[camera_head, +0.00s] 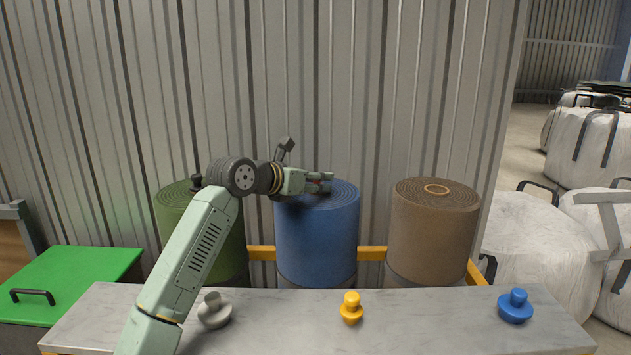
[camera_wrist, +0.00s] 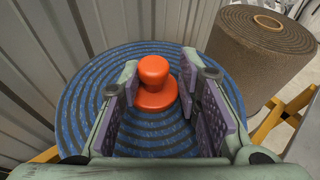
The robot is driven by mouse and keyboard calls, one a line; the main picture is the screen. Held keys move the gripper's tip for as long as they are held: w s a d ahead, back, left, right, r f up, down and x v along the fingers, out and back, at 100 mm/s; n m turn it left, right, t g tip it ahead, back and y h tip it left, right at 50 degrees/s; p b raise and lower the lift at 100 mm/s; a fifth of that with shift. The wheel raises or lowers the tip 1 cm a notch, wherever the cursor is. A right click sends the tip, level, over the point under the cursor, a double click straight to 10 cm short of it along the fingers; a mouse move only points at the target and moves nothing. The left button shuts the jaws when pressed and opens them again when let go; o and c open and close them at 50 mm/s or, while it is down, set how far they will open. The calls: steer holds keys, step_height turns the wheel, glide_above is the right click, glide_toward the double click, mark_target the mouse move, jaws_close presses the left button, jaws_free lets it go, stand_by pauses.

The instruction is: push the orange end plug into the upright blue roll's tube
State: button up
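The upright blue roll (camera_head: 317,240) stands behind the bench in the head view. Its spiral top (camera_wrist: 80,90) fills the middle of the wrist view. The orange end plug (camera_wrist: 155,83), a flange with a knob on top, is upright near the middle of that top. The plug covers the tube mouth, so how deep it is in cannot be told. My gripper (camera_wrist: 160,82) is open, with its purple-padded fingers on either side of the plug and no clear grip on it. In the head view my gripper (camera_head: 321,183) is low over the roll top and mostly hides the plug.
A green roll (camera_head: 205,240) stands left and a brown roll (camera_head: 433,235) right, its tube ring bare. A grey plug (camera_head: 213,311), a yellow plug (camera_head: 351,308) and a blue plug (camera_head: 515,307) stand on the grey bench (camera_head: 430,325). A corrugated wall (camera_head: 340,90) rises close behind.

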steer(key=o, duration=0.5)
steer(key=shift+f, duration=0.25)
steer(key=shift+c, duration=0.2)
steer(key=v, duration=1.2)
steer(key=shift+r, duration=0.2)
steer(key=shift+s+d, duration=0.1)
